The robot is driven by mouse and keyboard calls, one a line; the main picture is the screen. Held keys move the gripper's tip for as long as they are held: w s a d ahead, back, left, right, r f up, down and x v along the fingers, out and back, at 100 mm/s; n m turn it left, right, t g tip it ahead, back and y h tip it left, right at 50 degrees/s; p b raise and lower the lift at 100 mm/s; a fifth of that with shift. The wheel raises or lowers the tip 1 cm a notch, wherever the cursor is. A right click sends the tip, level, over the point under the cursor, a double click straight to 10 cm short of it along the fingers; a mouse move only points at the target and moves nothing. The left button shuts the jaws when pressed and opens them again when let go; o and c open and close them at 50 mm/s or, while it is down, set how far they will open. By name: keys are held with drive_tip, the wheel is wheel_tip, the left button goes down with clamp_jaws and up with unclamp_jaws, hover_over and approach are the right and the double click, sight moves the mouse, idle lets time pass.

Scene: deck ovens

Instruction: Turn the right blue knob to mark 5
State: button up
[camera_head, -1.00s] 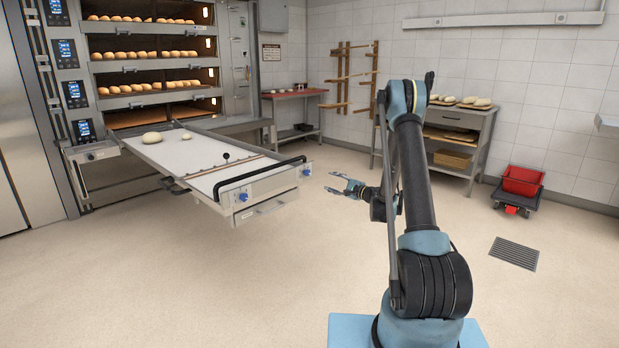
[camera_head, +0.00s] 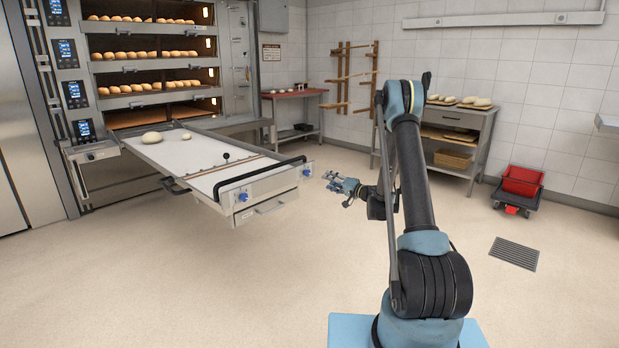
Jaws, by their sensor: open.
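The left blue knob (camera_head: 243,197) is on the same panel, farther left. The marks around the knobs are too small to read. My gripper (camera_head: 328,181) is open and empty. Its fingers point left towards the panel, a short way right of the right knob in the picture and apart from it.
The loader table (camera_head: 205,158) carries dough pieces and a black handle bar (camera_head: 260,172) along its front. The deck oven (camera_head: 155,70) holds bread behind it. A red bin (camera_head: 522,181) stands at the right. The floor between is clear.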

sight(309, 173)
drive_tip(key=x, duration=1.4)
drive_tip(key=c, duration=1.1)
